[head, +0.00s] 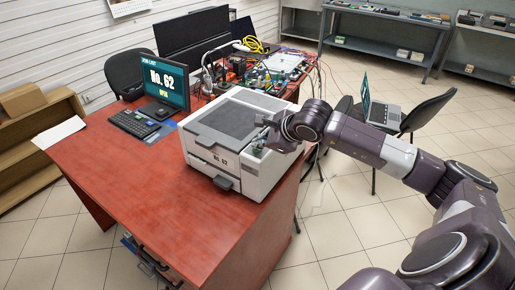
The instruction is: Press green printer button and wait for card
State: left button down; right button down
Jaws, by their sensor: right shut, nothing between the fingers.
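A white and grey printer (202,151) marked "No. 62" stands on the near right part of the red desk. My right gripper (261,146) is shut and empty at the printer's right front top corner. A bit of green shows just below the fingers, likely the button, mostly hidden by the gripper. I cannot tell whether the fingers touch it. No card is visible at the printer's front tray (226,184). A monitor (165,80) on the desk reads "No. 62". My left gripper is not in view.
The red desk (110,185) is clear left of the printer. A keyboard (135,122) and a cluttered electronics board (277,72) lie farther back. A chair (425,112) and a laptop (380,108) stand to the right. Shelves (385,35) line the back wall.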

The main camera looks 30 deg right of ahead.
jog(key=shift+r, duration=0.7)
jog(key=shift+r, duration=0.1)
jog(key=shift+r+p, duration=1.25)
jog(key=shift+r, duration=1.2)
